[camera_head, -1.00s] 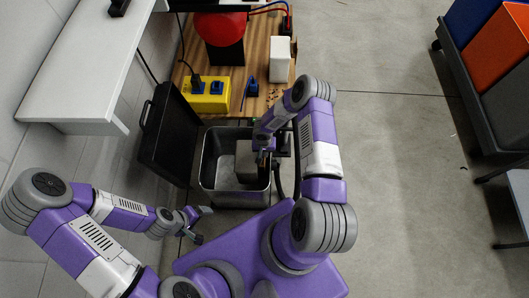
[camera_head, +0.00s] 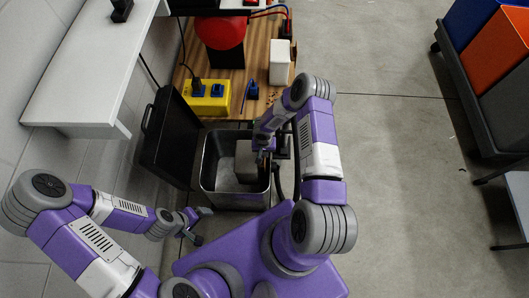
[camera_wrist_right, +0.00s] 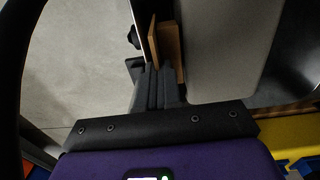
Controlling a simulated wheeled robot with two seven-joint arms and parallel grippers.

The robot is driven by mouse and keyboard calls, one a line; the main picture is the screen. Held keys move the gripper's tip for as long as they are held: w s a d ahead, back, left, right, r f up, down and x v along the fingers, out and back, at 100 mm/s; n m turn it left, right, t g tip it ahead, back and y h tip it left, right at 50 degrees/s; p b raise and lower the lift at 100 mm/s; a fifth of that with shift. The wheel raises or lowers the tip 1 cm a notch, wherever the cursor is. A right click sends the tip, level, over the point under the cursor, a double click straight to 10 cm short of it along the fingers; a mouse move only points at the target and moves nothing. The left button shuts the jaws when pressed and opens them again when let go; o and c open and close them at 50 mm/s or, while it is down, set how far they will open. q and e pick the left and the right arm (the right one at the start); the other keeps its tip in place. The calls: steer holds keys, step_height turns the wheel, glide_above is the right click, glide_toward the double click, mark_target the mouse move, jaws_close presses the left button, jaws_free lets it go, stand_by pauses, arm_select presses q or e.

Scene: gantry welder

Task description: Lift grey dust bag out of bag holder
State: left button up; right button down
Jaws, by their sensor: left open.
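The grey dust bag (camera_head: 247,166) is a boxy grey shape inside the bag holder (camera_head: 205,180), an open metal bin on the floor. It stands near the bin's right wall. My right gripper (camera_head: 263,153) reaches down at the bag's upper right. In the right wrist view, its fingers (camera_wrist_right: 160,80) are close together on a thin brown plate (camera_wrist_right: 168,48) beside the pale grey bag side (camera_wrist_right: 232,45). The fingertips are partly hidden by the plate. My left gripper (camera_head: 203,226) is open and empty, just left of and in front of the bin.
A black lid-like panel (camera_head: 167,140) leans at the bin's left. Behind it is a wooden bench (camera_head: 257,65) with a yellow box (camera_head: 208,98), a white box (camera_head: 279,62) and a red round object (camera_head: 219,32). A white shelf (camera_head: 88,70) is at left.

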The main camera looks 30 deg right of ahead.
steer(key=shift+r+p, duration=1.65)
steer(key=shift+r, duration=1.15)
step_height(320, 180, up, 13)
steer(key=p, duration=0.7)
steer(key=shift+r, duration=0.15)
